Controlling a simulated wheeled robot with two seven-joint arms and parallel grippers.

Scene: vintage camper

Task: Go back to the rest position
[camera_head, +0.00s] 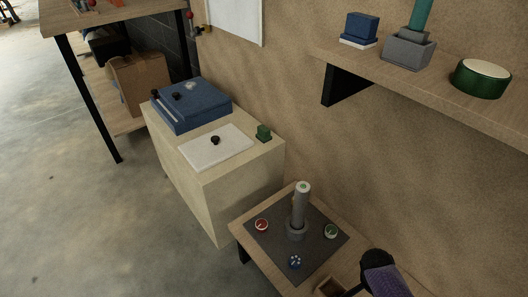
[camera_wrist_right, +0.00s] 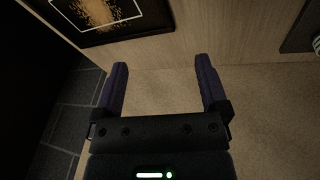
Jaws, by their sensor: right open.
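My right gripper (camera_wrist_right: 162,85) is open in the right wrist view. Its two dark purple fingers stand wide apart with nothing between them. Beyond them is a plain tan surface, and I see no contact with it. My left gripper is in neither view. In the head view, a black and purple piece (camera_head: 388,277) shows at the bottom edge, right of the small table; I cannot tell whether it is part of my arm.
The low wooden table (camera_head: 268,268) holds a dark mat (camera_head: 268,244) with a grey cylinder (camera_head: 299,207) and small round pieces. A pale cabinet (camera_head: 183,184) carries a blue box (camera_head: 192,104). A wall shelf (camera_head: 430,81) juts out at upper right. Floor at left is clear.

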